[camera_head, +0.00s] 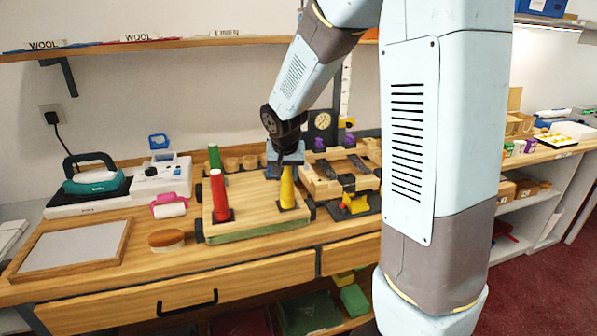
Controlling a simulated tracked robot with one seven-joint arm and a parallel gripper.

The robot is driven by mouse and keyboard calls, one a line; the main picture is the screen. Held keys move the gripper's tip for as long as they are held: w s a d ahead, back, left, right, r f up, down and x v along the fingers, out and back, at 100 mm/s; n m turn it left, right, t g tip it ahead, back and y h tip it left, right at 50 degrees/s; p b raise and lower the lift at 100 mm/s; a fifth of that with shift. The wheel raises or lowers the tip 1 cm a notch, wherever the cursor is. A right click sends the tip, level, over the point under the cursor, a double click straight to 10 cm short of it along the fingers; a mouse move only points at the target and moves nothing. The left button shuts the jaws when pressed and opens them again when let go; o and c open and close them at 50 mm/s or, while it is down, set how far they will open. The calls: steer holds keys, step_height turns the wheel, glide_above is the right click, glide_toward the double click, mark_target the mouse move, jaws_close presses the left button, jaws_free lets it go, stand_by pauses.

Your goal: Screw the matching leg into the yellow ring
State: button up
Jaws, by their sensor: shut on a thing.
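A yellow leg (287,188) stands about upright at the right side of a wooden board (255,212). Its lower end is at a dark square mount on the board. I cannot make out a yellow ring there, nor how deep the leg sits. My gripper (286,165) points down from above and is shut on the leg's top, hiding that end. A red leg (219,195) stands upright at the board's front left, in a dark mount. A green leg (214,157) stands at the back left.
A wooden frame (318,187) with dark parts stands close right of the board, with a yellow piece (357,205) before it. A brush (166,238), a pink-and-white roller (170,205) and a framed grey panel (72,248) lie left. My arm hides the counter's right part.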

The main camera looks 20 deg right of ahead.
steer(key=o, duration=0.8)
steer(key=shift+d+n+y, duration=0.1)
steer(key=shift+n+y, duration=0.55)
steer(key=shift+n, duration=0.95)
steer(key=shift+n+y, duration=0.65)
steer(key=shift+n, duration=0.95)
steer(key=n, duration=0.2)
steer(key=n+y, duration=0.1)
steer(key=n, duration=0.1)
steer(key=shift+n+g+y, duration=0.3)
steer(key=shift+g, duration=0.1)
steer(key=shift+n+g+y, duration=0.6)
steer(key=shift+n, duration=1.3)
